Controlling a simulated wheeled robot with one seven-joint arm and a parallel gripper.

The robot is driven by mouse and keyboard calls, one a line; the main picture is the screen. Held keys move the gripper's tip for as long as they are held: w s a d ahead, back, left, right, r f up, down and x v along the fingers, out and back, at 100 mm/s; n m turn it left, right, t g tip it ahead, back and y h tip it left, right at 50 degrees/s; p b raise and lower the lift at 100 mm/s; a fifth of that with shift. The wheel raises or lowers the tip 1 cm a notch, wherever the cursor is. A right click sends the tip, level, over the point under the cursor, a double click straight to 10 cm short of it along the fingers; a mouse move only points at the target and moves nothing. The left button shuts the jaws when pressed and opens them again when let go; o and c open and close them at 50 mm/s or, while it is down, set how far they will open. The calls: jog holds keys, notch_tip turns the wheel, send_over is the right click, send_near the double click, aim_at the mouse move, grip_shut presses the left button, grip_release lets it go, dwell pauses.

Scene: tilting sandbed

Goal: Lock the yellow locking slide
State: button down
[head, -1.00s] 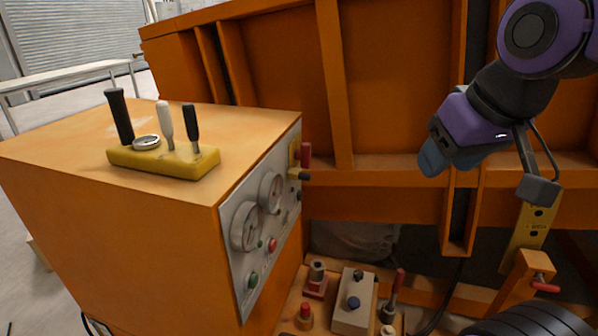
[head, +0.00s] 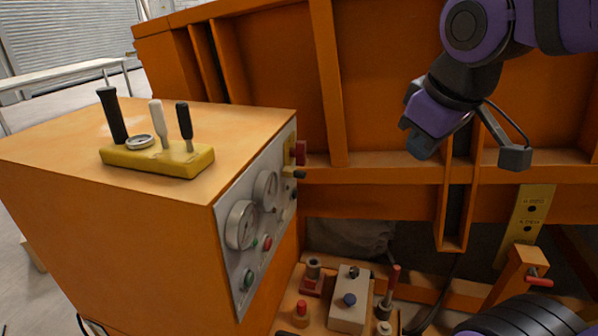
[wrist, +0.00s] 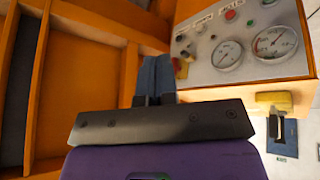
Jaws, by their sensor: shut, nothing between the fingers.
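A yellow plate (head: 525,225) with dark holes and small lettering stands at the right in the head view. An orange block with a red handle (head: 537,280) is at its lower end. A small yellow piece (head: 289,155) with red and black handles sits on the far edge of the cabinet's panel. I cannot tell for certain which of these is the locking slide. My gripper (head: 416,146) is shut and empty, in front of the orange wall, right of the cabinet and up-left of the yellow plate. Its blue fingers (wrist: 155,76) are together in the wrist view.
The orange cabinet (head: 110,235) stands at the left, with a gauge panel (head: 250,230) and a yellow lever block (head: 155,160) on top. An upright orange channel (head: 442,215) is below my gripper. Knobs and a small control box (head: 349,312) are low in front.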

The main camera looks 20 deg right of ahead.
jog(key=w+a+f+n+h, duration=0.2)
jog(key=w+a+n, duration=0.3)
jog(key=w+n, duration=0.75)
jog(key=n, duration=1.3)
send_near(301, 177)
jog(key=shift+a+v, duration=0.15)
jog(key=shift+v, duration=0.6)
jog(key=shift+a+v, duration=0.15)
jog(key=shift+v, duration=0.65)
jog(key=shift+s+f, duration=0.15)
jog(key=shift+f, duration=0.1)
jog(key=x, duration=1)
jog(key=shift+d+r, duration=0.2)
jog(key=shift+t, duration=0.3)
